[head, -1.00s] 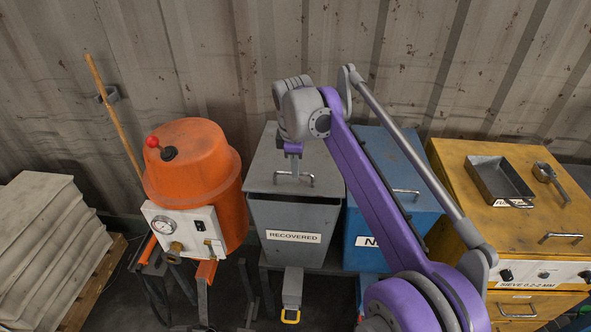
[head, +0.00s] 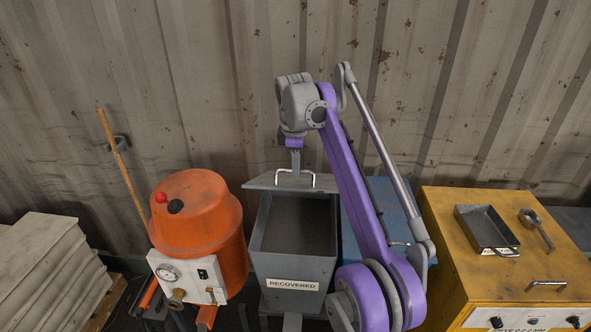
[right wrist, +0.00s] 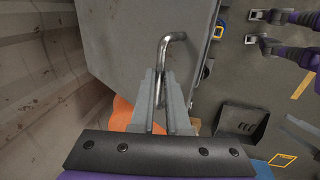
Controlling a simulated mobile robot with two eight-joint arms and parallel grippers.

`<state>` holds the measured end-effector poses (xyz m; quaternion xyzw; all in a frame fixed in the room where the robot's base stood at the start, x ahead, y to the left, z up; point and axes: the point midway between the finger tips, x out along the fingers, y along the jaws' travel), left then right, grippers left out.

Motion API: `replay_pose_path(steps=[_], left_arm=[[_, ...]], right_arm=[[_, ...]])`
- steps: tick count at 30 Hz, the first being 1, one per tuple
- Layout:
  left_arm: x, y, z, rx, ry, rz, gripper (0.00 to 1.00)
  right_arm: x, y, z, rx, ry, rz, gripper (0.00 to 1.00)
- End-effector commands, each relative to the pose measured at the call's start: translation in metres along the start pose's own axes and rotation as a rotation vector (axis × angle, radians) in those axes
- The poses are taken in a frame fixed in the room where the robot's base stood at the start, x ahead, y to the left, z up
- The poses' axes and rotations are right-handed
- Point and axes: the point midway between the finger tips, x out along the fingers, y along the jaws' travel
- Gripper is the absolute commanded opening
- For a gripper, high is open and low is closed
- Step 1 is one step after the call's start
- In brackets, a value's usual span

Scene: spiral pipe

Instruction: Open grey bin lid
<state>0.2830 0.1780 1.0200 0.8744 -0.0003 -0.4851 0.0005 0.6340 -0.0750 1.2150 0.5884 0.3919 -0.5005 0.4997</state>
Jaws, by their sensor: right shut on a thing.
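The grey bin (head: 292,268) with the RECOVERED label stands in the middle of the head view. Its lid (head: 262,182) is raised at the front, and the dark inside of the bin shows below it. My right gripper (head: 295,168) is at the lid's metal handle (head: 312,181). In the right wrist view the fingers (right wrist: 160,100) are shut on the handle (right wrist: 170,42), with the lid's grey face (right wrist: 130,40) beyond them. My left gripper is in neither view.
An orange drum (head: 197,225) with a gauge panel stands close to the left of the bin. A blue bin (head: 372,210) is on the right, partly behind my arm. A corrugated wall (head: 220,80) is behind.

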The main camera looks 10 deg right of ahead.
Motion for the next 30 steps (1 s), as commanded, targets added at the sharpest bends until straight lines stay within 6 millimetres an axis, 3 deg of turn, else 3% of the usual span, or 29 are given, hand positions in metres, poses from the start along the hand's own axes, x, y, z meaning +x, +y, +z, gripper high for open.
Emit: replay_pose_path(steps=[3, 4, 9, 30], left_arm=[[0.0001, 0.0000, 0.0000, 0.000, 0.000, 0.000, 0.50], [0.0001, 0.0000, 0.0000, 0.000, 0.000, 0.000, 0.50], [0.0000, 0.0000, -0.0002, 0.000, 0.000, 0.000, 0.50], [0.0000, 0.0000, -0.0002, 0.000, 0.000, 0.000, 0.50]], right_arm=[[0.0026, 0.0040, 0.0023, 0.002, -0.003, 0.011, 0.00], [0.0027, 0.0041, 0.0023, 0.002, -0.003, 0.011, 0.15], [0.0018, 0.0033, 0.0018, 0.002, -0.002, 0.009, 0.43], [0.0006, 0.0009, 0.0003, 0.000, 0.000, 0.005, 0.43]])
